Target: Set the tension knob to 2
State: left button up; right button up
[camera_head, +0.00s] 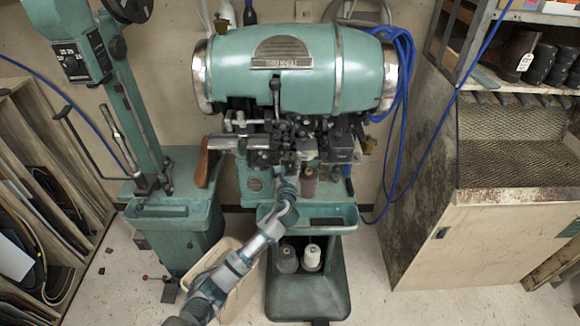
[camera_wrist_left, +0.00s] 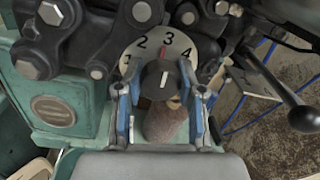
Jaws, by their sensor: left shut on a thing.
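In the left wrist view, the black tension knob (camera_wrist_left: 160,82) sits in front of a pale dial plate (camera_wrist_left: 183,47) bearing the numbers 2, 3 and 4, with another partly hidden numeral at left. My left gripper (camera_wrist_left: 161,85) is shut on the knob, one blue-padded finger on each side. In the head view, my left gripper (camera_head: 286,178) reaches the front of the green stitcher (camera_head: 300,85), and the knob is hard to make out. My right gripper is not seen.
A black-knobbed lever (camera_wrist_left: 302,118) stands to the right of the dial. Dark linkages surround it. Thread cones (camera_head: 312,255) stand on the base below. A worn wooden cabinet (camera_head: 480,225) is at right and a green post machine (camera_head: 170,210) at left.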

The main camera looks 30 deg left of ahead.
pick_arm(q)
jog(key=shift+n, duration=2)
jog(key=shift+f+n, duration=0.1)
jog(key=shift+n, duration=0.3)
jog(key=shift+n+b, duration=0.35)
jog(key=shift+n, duration=0.65)
jog(key=shift+n+y, duration=0.3)
jog(key=shift+y, duration=0.1)
jog(key=shift+n, duration=0.3)
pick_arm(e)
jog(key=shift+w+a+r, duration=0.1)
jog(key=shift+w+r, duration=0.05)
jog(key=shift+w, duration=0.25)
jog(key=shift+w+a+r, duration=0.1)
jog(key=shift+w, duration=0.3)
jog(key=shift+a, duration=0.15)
